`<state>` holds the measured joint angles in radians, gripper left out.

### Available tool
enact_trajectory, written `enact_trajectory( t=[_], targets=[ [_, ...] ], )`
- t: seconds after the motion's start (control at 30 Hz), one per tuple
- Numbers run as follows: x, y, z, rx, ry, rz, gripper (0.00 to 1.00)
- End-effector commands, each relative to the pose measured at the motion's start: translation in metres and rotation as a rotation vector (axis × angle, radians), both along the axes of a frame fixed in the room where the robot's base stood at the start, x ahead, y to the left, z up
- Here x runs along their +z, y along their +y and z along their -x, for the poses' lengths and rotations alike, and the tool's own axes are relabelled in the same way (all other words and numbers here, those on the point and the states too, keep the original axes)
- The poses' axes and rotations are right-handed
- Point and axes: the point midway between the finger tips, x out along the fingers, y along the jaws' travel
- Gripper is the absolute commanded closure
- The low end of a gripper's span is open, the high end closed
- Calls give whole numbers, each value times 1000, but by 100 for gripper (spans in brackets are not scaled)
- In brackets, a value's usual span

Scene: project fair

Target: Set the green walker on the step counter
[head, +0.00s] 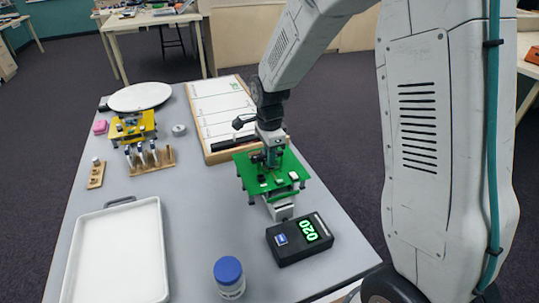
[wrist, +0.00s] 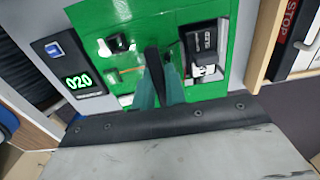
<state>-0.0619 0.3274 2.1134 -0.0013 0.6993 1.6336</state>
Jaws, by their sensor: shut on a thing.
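The green walker (head: 250,181) is a flat green board with small parts on top and legs below, at the centre right of the table in the head view. My gripper (head: 270,156) is shut on it from above; the fingers show against its green top in the wrist view (wrist: 160,80). The step counter (head: 300,239) is a black box with a blue button and a lit green "020", just in front of the walker. It also shows left of the walker in the wrist view (wrist: 75,70). I cannot tell whether the walker's feet touch the table.
A blue-lidded jar (head: 229,278) stands left of the counter. A white tray (head: 118,255) lies front left. A yellow walker (head: 135,127), a wooden rack (head: 152,161) and a round white plate (head: 139,96) are at the back left. A wood-framed white track board (head: 222,108) lies behind the green walker.

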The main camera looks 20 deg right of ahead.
Motion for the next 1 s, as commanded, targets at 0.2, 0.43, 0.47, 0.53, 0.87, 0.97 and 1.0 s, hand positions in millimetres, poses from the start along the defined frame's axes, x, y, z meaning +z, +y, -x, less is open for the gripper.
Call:
enact_trajectory(
  t=[0.2,0.43,0.47,0.53,0.87,0.97,1.0],
  targets=[
    [-7,0,0,0,0,0,100],
    [-11,0,0,0,0,0,100],
    [-11,0,0,0,0,0,100],
    [-11,0,0,0,1,0,68],
    [-9,0,0,0,0,0,66],
    [0,0,-1,0,-3,0,66],
    [6,0,-1,0,-3,0,66]
  ],
)
